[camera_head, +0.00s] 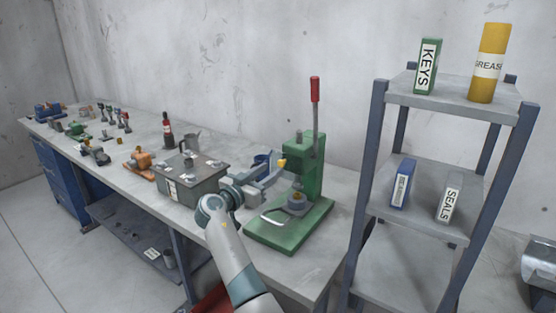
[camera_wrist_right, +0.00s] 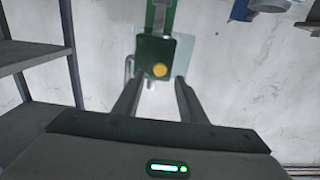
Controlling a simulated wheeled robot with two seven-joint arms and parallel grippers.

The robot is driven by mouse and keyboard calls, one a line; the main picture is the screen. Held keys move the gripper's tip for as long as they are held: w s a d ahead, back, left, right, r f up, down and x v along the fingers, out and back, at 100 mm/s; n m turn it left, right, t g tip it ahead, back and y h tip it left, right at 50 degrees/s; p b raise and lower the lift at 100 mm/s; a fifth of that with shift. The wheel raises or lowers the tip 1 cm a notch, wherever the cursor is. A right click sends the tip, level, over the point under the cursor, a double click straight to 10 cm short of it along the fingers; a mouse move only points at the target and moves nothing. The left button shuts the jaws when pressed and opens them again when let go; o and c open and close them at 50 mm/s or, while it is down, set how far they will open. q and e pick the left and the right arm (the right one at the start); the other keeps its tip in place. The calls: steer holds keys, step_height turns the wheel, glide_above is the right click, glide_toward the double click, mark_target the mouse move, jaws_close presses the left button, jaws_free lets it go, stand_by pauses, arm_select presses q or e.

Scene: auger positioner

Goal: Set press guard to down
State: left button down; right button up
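The green press (camera_head: 312,165) stands at the right end of the workbench, with a red-handled lever (camera_head: 315,90) pointing up. A yellow knob (camera_head: 282,163) shows at its front, and a pale wire loop (camera_head: 272,217) is low over its base. In the right wrist view, a pale see-through panel (camera_wrist_right: 182,52), which may be the guard, shows beside the press's dark green part and yellow disc (camera_wrist_right: 160,70). My right gripper (camera_head: 272,178) is close in front of the press. Its fingers (camera_wrist_right: 157,88) are apart, with nothing visibly gripped; contact cannot be told. My left gripper is out of view.
A grey box (camera_head: 190,180) stands left of my right gripper on the workbench (camera_head: 130,145). A shelf rack (camera_head: 455,97) with labelled containers stands close to the right.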

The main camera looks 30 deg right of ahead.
mark_target(280, 164)
steer(key=p+x, duration=0.1)
steer(key=x, duration=0.3)
steer(key=shift+r, duration=0.15)
steer(key=shift+p+x, duration=0.4)
steer(key=shift+x, duration=0.4)
jaws_close()
steer(key=shift+f, duration=0.25)
